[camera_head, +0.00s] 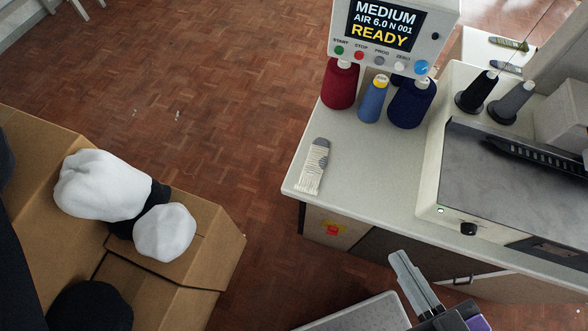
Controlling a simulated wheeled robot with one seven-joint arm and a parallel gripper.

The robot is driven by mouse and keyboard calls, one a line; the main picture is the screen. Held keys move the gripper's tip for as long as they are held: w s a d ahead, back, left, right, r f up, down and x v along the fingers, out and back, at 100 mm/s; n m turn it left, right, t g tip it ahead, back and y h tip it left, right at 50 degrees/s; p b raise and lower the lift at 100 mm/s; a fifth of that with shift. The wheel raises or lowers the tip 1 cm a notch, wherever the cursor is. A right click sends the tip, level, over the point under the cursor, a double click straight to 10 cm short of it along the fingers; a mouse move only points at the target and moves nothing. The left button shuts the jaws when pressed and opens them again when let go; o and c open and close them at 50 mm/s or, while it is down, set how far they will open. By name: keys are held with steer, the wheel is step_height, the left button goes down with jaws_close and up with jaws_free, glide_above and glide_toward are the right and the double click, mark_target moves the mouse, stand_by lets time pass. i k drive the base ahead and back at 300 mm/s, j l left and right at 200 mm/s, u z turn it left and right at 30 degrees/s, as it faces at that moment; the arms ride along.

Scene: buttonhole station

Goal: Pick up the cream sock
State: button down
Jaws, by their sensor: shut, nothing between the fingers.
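The cream sock (310,176), ribbed with a grey end, lies flat on the pale worktop (372,200) near its left edge. My gripper (402,262) is at the bottom of the view, to the right of the sock and nearer to me, in front of the worktop's front edge. Its fingers are shut with nothing between them. It is well apart from the sock. Nothing covers the sock.
Red (340,87), light blue (372,103) and dark blue (410,104) thread cones stand behind the sock, under a control panel (385,45) reading READY. A machine (500,200) fills the worktop's right. A cardboard box (222,232) with white and black bundles stands left.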

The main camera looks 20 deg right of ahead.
mark_target(316, 162)
steer(key=l+u, duration=0.15)
steer(key=u, duration=0.25)
steer(key=l+u, duration=0.15)
steer(key=u, duration=0.2)
steer(key=l+u, duration=0.15)
steer(key=u, duration=0.25)
steer(key=k+l+u, duration=0.1)
steer(key=u, duration=0.3)
